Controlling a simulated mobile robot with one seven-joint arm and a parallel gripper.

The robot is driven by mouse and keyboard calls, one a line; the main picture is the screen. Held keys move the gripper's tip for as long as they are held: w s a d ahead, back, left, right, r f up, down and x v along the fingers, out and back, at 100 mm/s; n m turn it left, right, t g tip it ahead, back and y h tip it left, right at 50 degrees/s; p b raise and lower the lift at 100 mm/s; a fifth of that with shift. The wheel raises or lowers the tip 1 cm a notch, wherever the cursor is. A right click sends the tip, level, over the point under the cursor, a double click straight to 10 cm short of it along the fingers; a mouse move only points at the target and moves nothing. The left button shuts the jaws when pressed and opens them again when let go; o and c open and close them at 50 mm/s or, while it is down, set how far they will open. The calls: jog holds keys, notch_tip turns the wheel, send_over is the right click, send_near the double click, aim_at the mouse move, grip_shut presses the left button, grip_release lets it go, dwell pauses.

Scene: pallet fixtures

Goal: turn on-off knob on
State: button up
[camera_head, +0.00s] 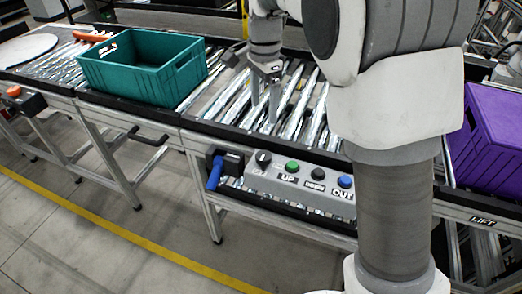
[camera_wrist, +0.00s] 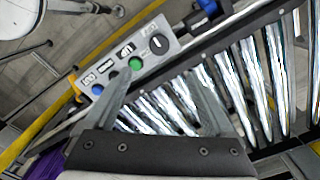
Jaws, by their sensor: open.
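The on-off knob (camera_head: 263,158) is a round black knob at the left end of a grey control box (camera_head: 300,186). It also shows in the wrist view (camera_wrist: 159,44), at the upper right end of the box. The box also carries a green UP button (camera_head: 292,167), a black DOWN button (camera_head: 318,174) and a blue OUT button (camera_head: 345,182). My gripper (camera_head: 264,108) is open and empty above the rollers, behind the box and apart from the knob. In the wrist view its two fingers (camera_wrist: 162,95) are spread, with the knob beyond them.
A teal crate (camera_head: 140,84) stands on the conveyor at left, and a purple crate (camera_head: 492,150) at right. A blue handle (camera_head: 215,173) sticks out just left of the box. An orange-topped button box (camera_head: 22,98) is at far left. The floor in front is clear.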

aim_at(264, 155)
notch_tip(264, 155, down, 17)
jog(key=shift+d+r+b, duration=0.1)
jog(key=shift+b, duration=0.9)
jog(key=c, duration=1.4)
